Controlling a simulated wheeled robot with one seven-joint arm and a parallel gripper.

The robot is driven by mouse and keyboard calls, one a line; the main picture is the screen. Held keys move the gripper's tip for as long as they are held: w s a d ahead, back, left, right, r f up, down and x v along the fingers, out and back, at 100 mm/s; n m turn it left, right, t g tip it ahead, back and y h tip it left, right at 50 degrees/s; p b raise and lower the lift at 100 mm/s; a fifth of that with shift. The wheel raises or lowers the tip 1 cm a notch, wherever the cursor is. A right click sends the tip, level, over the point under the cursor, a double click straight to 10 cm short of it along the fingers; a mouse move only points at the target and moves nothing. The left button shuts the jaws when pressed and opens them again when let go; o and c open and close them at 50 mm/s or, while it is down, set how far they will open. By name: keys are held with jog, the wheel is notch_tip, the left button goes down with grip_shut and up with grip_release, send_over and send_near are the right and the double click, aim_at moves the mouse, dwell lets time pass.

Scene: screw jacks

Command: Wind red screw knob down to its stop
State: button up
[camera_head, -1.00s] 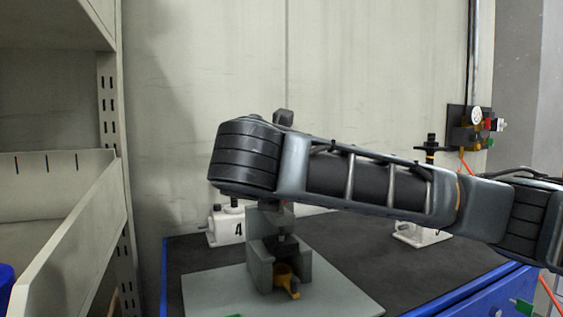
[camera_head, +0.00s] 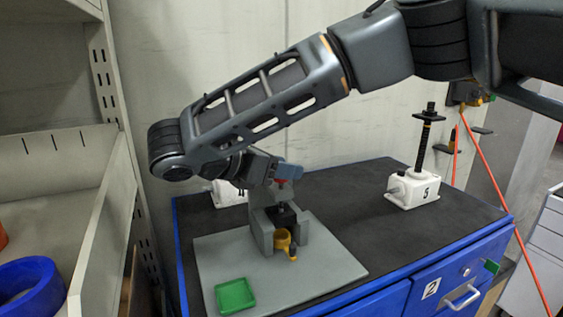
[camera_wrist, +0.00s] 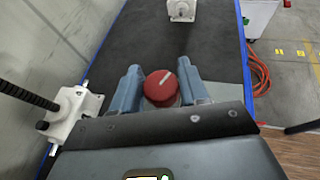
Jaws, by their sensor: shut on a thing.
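The red screw knob (camera_wrist: 160,86), with a pale line on its top, sits between the two blue-grey fingers of my gripper (camera_wrist: 161,84) in the wrist view. My gripper (camera_head: 287,173) is shut on the knob from its two sides. In the head view only a sliver of red (camera_head: 281,181) shows under the fingers. Below it stands a grey block fixture (camera_head: 262,231) with a dark part inside and a yellow ring-shaped piece (camera_head: 283,240) at its front. The screw's shaft and its stop are mostly hidden.
The fixture stands on a grey plate (camera_head: 215,260) with a green tray (camera_head: 235,296) at its front. A white jack marked 5 (camera_head: 412,190) with a tall black screw stands to the right. Another white jack (camera_head: 228,193) stands behind. Shelving (camera_head: 105,215) is close on the left.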

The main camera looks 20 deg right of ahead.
jog(key=m+g, duration=0.3)
jog(key=g, duration=0.1)
jog(key=shift+w+a+r+m+h, duration=0.1)
jog(key=shift+a+r+m+h, duration=0.05)
jog(key=shift+r+m+h, duration=0.2)
jog(key=shift+f+m+g, duration=0.15)
jog(key=shift+m+g, duration=1.5)
jog(key=shift+g, duration=0.25)
jog(key=shift+y, duration=0.45)
jog(key=o, duration=0.7)
jog(key=shift+o, duration=1.3)
jog(key=shift+f, duration=0.15)
